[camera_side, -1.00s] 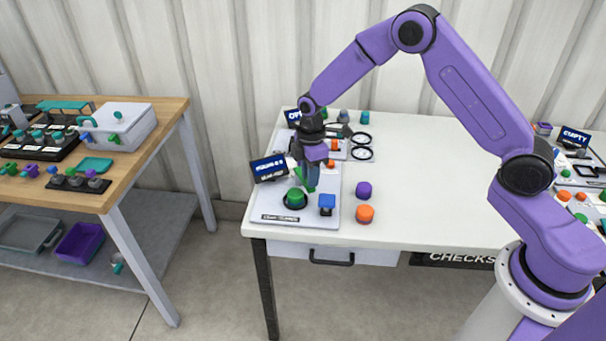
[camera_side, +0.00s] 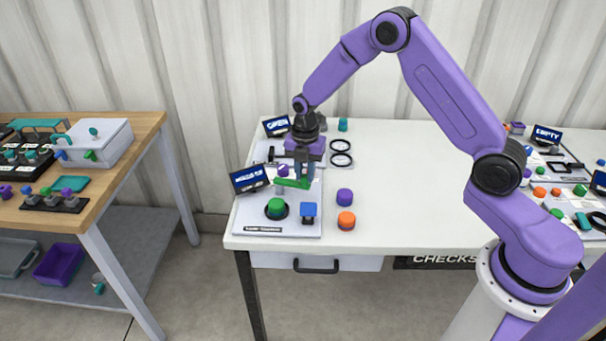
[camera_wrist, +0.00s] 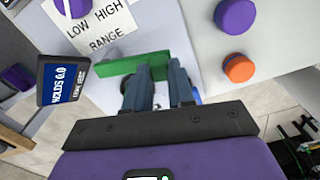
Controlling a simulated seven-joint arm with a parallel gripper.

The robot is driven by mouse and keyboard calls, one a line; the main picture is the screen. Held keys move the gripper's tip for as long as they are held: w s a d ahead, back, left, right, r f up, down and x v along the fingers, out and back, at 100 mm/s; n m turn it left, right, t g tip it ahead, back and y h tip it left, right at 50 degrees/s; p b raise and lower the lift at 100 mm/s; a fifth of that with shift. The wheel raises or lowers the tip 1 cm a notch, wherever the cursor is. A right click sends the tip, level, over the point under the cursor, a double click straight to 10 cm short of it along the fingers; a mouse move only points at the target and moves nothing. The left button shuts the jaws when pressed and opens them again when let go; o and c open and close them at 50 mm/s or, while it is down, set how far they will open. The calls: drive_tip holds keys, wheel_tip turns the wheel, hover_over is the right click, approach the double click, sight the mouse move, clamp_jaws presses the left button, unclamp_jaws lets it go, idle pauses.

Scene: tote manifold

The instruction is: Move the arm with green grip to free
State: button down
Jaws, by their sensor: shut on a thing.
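The green grip (camera_side: 290,184) is a bar above the light panel (camera_side: 245,215) on the white table. My gripper (camera_side: 307,174) points down and is shut on the grip's right part in the side view. In the wrist view my gripper (camera_wrist: 160,88) has the green bar (camera_wrist: 128,66) at its fingertips, and the bar reaches out to the left. A white label reading LOW HIGH RANGE (camera_wrist: 100,25) lies beyond the bar. The arm's pivot and any "free" mark are hidden or too small to read.
A green knob (camera_side: 276,208) and a blue-topped part (camera_side: 308,210) stand at the panel's front. A tilted display (camera_side: 249,178) stands at its left edge. A purple knob (camera_side: 344,197) and an orange knob (camera_side: 346,220) stand to the right. The table's middle is clear.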

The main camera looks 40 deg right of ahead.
drive_tip(key=shift+w+d+n, duration=0.1)
drive_tip(key=shift+d+n, duration=0.1)
drive_tip(key=shift+n, duration=0.1)
idle(0.4)
drive_tip(key=c, duration=1)
unclamp_jaws()
drive_tip(key=shift+o, duration=0.2)
wheel_tip(320, 180, up, 18)
drive_tip(key=shift+f, duration=0.25)
